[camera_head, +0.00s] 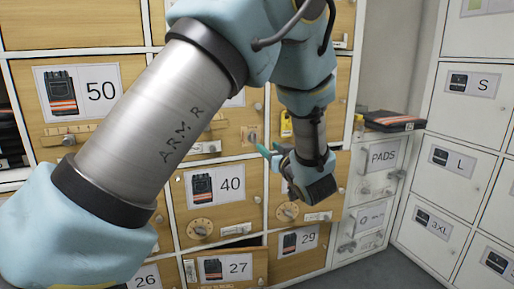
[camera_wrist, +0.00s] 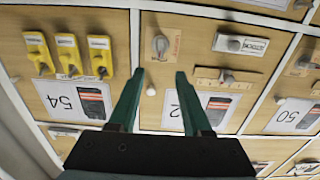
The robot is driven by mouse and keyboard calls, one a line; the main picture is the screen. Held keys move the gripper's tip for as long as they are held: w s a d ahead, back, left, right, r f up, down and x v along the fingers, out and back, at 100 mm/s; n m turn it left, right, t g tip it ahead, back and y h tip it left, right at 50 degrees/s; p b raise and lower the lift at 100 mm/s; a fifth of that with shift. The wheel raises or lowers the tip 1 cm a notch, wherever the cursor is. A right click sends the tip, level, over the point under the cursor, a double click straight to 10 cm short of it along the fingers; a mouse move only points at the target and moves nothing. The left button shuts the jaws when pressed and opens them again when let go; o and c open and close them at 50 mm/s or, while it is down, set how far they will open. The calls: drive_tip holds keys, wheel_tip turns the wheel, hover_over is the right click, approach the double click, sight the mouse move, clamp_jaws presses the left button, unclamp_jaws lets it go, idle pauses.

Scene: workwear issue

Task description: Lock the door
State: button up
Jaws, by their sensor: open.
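My gripper (camera_head: 268,152) is in front of the wooden locker doors, right of door 50. In the wrist view my gripper (camera_wrist: 159,74) has its green fingers spread with nothing between them. Beyond the tips is a door (camera_wrist: 158,112) whose label is partly hidden by a finger; a "2" shows. It has a grey turn latch (camera_wrist: 160,46) on a brown plate, a sliding bolt (camera_wrist: 226,78) and a small round knob (camera_wrist: 151,91). The latch (camera_head: 249,135) also shows in the head view. The fingers appear apart from it. I cannot tell which door is meant.
Door 50 (camera_head: 120,75) is at left, door 40 (camera_head: 225,172) below. A dark gap shows above door 27 (camera_head: 237,268). Grey lockers (camera_head: 460,125) stand at right; folded clothing (camera_head: 393,121) lies on the PADS unit (camera_head: 375,180).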

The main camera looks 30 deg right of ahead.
sight(256, 136)
drive_tip(key=w, duration=0.3)
drive_tip(key=w+d, duration=0.1)
drive_tip(key=w, duration=0.6)
drive_tip(key=shift+w+d, duration=0.15)
drive_tip(key=shift+w, duration=0.1)
clamp_jaws()
